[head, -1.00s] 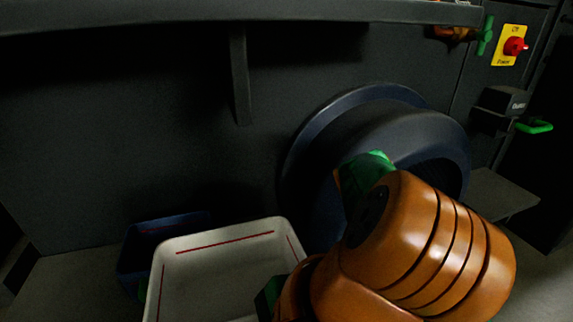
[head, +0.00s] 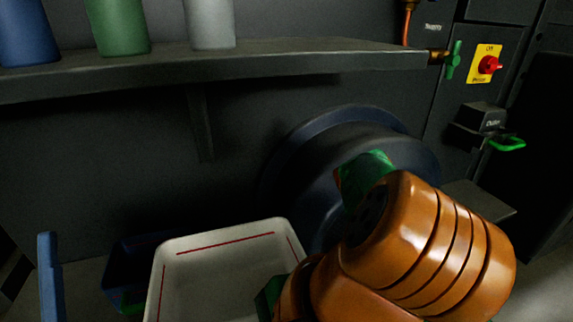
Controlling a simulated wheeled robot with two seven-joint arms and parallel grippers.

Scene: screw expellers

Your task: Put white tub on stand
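The white tub (head: 222,244) with a thin red line around its inside is at the bottom centre, seen from above, and the picture's lower edge cuts it off. My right arm comes in from the lower right, its large orange links covering the tub's right side. A dark green part (head: 268,298) shows at the tub's right wall, probably of my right gripper; the fingertips are hidden, so its grip cannot be seen. My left gripper cannot be made out. I cannot tell which thing is the stand.
A dark blue container (head: 130,268) is behind the tub to the left; a blue upright bar (head: 48,275) stands farther left. A dark round housing (head: 310,165) is behind my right arm. A shelf (head: 300,65) above carries blue, green and grey cylinders. A red power switch (head: 488,65) is upper right.

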